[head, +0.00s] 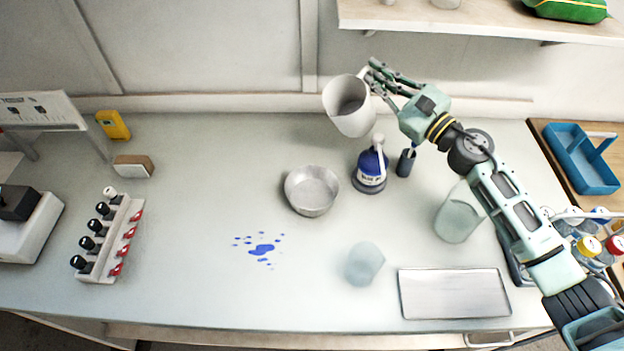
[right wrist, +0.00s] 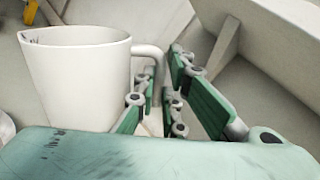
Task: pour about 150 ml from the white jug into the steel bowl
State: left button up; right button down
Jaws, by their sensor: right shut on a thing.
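The white jug (head: 350,108) is near the back wall in the head view, with its open top facing the camera. My right gripper (head: 374,80) is shut on the jug's handle, at the jug's right. In the right wrist view the jug (right wrist: 82,82) looks roughly upright, with its handle between the green fingers (right wrist: 160,95). The steel bowl (head: 312,190) stands on the bench, nearer the front and a little left of the jug. I see no liquid in the bowl, and the jug's contents are not clear. My left gripper is not in view.
A blue-labelled bottle (head: 371,170) stands right of the bowl, with a small dark holder (head: 406,162) beside it. A frosted cup (head: 364,264), a larger clear container (head: 459,214) and a metal tray (head: 453,293) lie nearer the front. Blue spots (head: 262,249) mark the bench. A shelf (head: 480,20) overhangs the back right.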

jog(key=w+d+m+p, duration=0.1)
jog(key=m, duration=0.1)
jog(key=w+d+m+p, duration=0.1)
jog(key=m, duration=0.1)
jog(key=w+d+m+h+p, duration=0.1)
jog(key=m+p, duration=0.1)
jog(key=shift+w, duration=0.3)
jog(key=shift+a+f, duration=0.1)
dwell(0.3)
